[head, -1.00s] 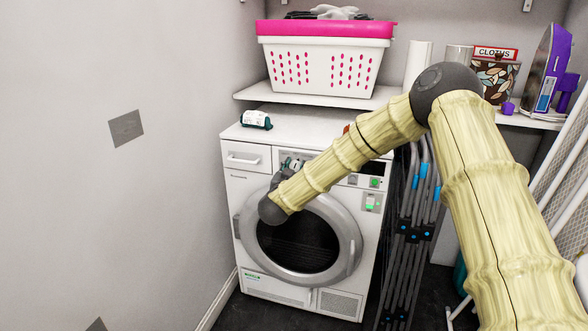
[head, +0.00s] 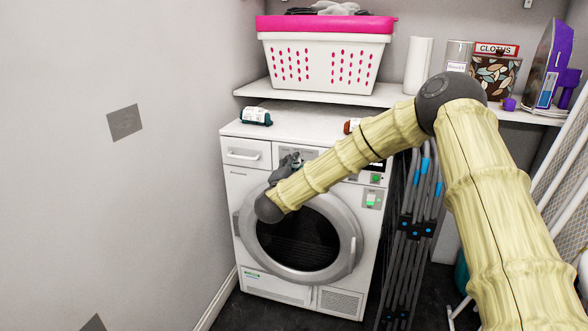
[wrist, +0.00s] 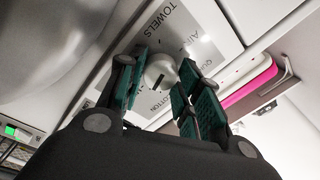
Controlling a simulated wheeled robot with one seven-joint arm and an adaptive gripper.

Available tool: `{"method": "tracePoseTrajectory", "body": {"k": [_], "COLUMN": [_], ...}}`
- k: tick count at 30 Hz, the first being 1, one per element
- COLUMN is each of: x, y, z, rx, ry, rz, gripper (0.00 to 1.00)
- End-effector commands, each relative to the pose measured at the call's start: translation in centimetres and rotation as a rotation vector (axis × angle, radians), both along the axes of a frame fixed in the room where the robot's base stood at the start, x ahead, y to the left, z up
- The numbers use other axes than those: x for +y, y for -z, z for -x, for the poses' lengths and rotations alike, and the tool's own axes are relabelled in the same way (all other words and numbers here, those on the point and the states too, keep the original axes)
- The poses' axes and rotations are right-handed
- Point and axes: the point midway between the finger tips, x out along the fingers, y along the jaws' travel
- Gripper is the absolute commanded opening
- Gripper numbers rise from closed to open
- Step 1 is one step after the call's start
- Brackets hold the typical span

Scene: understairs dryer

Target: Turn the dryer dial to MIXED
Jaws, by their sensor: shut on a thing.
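The dryer (head: 230,200) stands against the wall, with its round door below the control panel. In the wrist view the white dial (wrist: 160,72) sits on a grey label panel (wrist: 185,30). My gripper (wrist: 163,66) has its teal-padded fingers on both sides of the dial and is shut on it. A dark mark on the dial points toward the lower left. TOWELS is readable above the dial and COTTON partly below it; other words are covered or blurred, and I cannot make out MIXED. In the head view my gripper (head: 285,168) is at the panel and hides the dial.
A dark green-and-white packet (head: 256,116) and an orange-brown item (head: 351,125) lie on the dryer top. A pink-and-white basket (head: 322,62) stands on the shelf above. Folded grey racks (head: 416,215) stand close on the right. The floor strip is narrow.

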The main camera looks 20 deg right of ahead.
Motion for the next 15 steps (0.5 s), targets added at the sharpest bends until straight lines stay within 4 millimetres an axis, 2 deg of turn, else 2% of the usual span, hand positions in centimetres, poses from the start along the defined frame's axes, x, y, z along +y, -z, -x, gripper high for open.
{"method": "tracePoseTrajectory", "body": {"k": [7,15], "x": [-0.15,-0.15], "y": [0.31,0.30], "z": [0.02,0.03], "rx": [-0.088,-0.140], "ry": [0.003,0.003], "rz": [-0.134,-0.210], "gripper": [0.10,0.10]}}
